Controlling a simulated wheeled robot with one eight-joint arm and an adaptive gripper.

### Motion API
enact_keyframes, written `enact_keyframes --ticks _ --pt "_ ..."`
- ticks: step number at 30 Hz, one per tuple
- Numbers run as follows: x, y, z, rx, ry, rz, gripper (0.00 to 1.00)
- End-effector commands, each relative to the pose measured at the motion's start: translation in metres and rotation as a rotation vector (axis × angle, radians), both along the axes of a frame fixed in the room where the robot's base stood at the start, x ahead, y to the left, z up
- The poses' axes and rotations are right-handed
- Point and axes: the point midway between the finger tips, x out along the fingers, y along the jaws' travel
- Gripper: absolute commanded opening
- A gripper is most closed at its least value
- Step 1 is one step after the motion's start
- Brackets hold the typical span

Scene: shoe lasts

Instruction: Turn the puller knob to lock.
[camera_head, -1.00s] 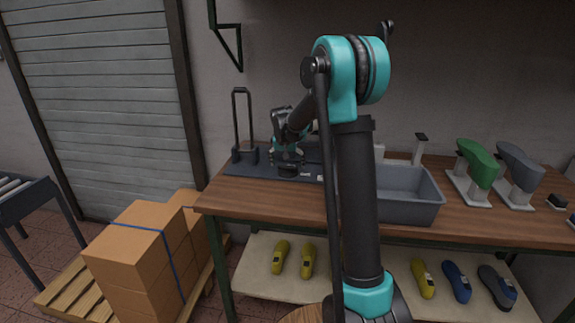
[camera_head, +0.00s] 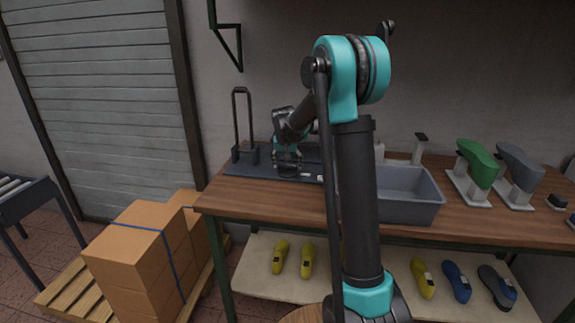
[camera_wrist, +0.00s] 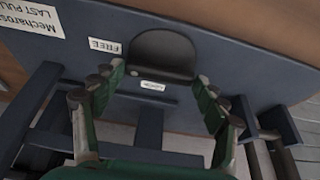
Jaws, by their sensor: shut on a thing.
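The puller knob (camera_wrist: 162,50) is a dark, rounded piece on the dark blue base plate (camera_wrist: 235,55) in the wrist view. A white FREE label (camera_wrist: 105,46) lies left of it and a white LOCK label (camera_wrist: 153,86) lies just below it in the picture. A small pale spot shows on the knob's lower left edge. In the head view my gripper (camera_head: 287,162) is low over the plate, and the knob is hard to make out there.
The puller's tall dark frame (camera_head: 236,120) stands left of my gripper. A grey bin (camera_head: 408,208) is to the right on the wooden bench (camera_head: 470,224). A green shoe last (camera_head: 478,163) and a grey one (camera_head: 520,166) stand farther right. Cardboard boxes (camera_head: 135,260) are at lower left.

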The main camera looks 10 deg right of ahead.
Motion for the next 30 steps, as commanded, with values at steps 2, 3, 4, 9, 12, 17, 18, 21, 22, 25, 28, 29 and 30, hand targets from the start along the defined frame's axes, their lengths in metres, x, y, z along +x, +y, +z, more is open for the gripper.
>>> enact_keyframes --ticks 2,3,4,9,12,17,18,21,22,25,28,29,30 --pt "-0.0002 -0.0011 0.0001 -0.001 0.0 0.031 0.44" --pt "-0.0003 -0.001 0.0001 0.0 0.0 0.051 0.44" --pt "-0.0003 -0.0013 0.0001 0.0 0.0 0.068 0.44" --pt "-0.0002 -0.0031 0.0003 0.001 -0.001 0.195 0.44" --pt "-0.0003 -0.0038 0.0002 0.0 -0.001 0.288 0.44" --pt "0.0 -0.005 0.0003 0.001 -0.001 0.44 0.44" --pt "0.0003 -0.0054 0.0003 0.001 -0.001 0.477 0.44" --pt "0.0007 -0.0064 0.0002 0.002 -0.002 0.571 0.44" --pt "0.0007 -0.0065 0.0003 0.001 -0.001 0.6 0.44" --pt "0.0008 -0.0071 0.0002 0.002 -0.001 0.696 0.44" --pt "0.0012 -0.0078 0.0002 0.002 -0.002 0.791 0.44" --pt "0.0013 -0.008 0.0001 0.002 -0.001 0.82 0.44" --pt "0.0017 -0.0081 0.0001 0.002 -0.001 0.858 0.44"
